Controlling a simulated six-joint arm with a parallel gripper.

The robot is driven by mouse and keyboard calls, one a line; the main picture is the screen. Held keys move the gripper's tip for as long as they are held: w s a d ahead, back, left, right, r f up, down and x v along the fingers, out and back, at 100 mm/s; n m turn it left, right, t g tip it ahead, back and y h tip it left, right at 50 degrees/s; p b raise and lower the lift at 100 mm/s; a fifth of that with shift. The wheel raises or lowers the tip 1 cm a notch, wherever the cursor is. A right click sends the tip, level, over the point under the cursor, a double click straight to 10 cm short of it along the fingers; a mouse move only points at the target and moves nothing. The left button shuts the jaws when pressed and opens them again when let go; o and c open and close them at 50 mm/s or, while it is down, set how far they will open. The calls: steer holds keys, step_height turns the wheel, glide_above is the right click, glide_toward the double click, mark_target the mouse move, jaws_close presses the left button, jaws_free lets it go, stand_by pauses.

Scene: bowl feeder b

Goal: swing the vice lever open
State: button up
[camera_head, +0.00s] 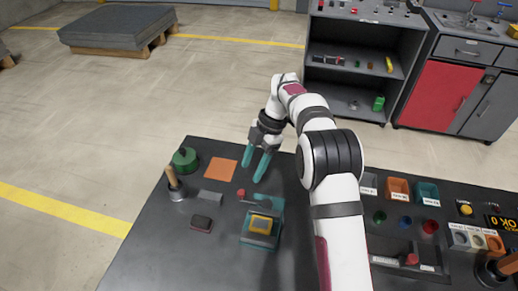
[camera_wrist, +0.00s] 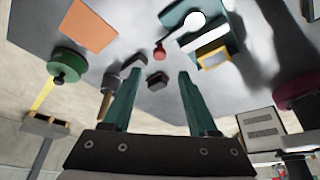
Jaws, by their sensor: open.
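The vice (camera_head: 262,236) has a teal body and stands on the dark bench, with a yellow-framed block (camera_head: 261,223) at its top. It also shows at the top right of the wrist view (camera_wrist: 232,38). A red knob (camera_head: 241,193), which looks like the end of the vice lever, sits at the vice's far left side; it shows in the wrist view (camera_wrist: 160,53) too. My gripper (camera_head: 254,167) is open and empty, its teal fingers apart above the bench beyond the knob. In the wrist view the knob appears between and beyond the fingertips (camera_wrist: 162,73). The lever's shaft is hard to make out.
An orange pad (camera_head: 221,170), a green round object (camera_head: 184,160) and a wooden-handled tool (camera_head: 174,184) are left of my gripper. A grey block (camera_head: 211,198) and a dark red-topped block (camera_head: 201,223) lie left of the vice. Coloured bins (camera_head: 397,190) are at right.

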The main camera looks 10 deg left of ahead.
steer(key=v, duration=0.7)
steer(key=shift+r, duration=0.15)
steer(key=shift+d, duration=0.1)
steer(key=s+d+r+m+t, duration=0.2)
steer(key=s+d+r+m, duration=0.7)
steer(key=s+d+m, duration=0.6)
steer(key=s+d+f+m, duration=0.1)
steer(key=s+f+m, duration=0.2)
steer(key=s+m, duration=0.6)
steer(key=s+d+f+m+t+h, duration=0.1)
steer(key=s+f+m, duration=0.2)
steer(key=s+m, duration=0.5)
steer(key=shift+s+d+m, duration=0.4)
steer(key=shift+s, duration=0.2)
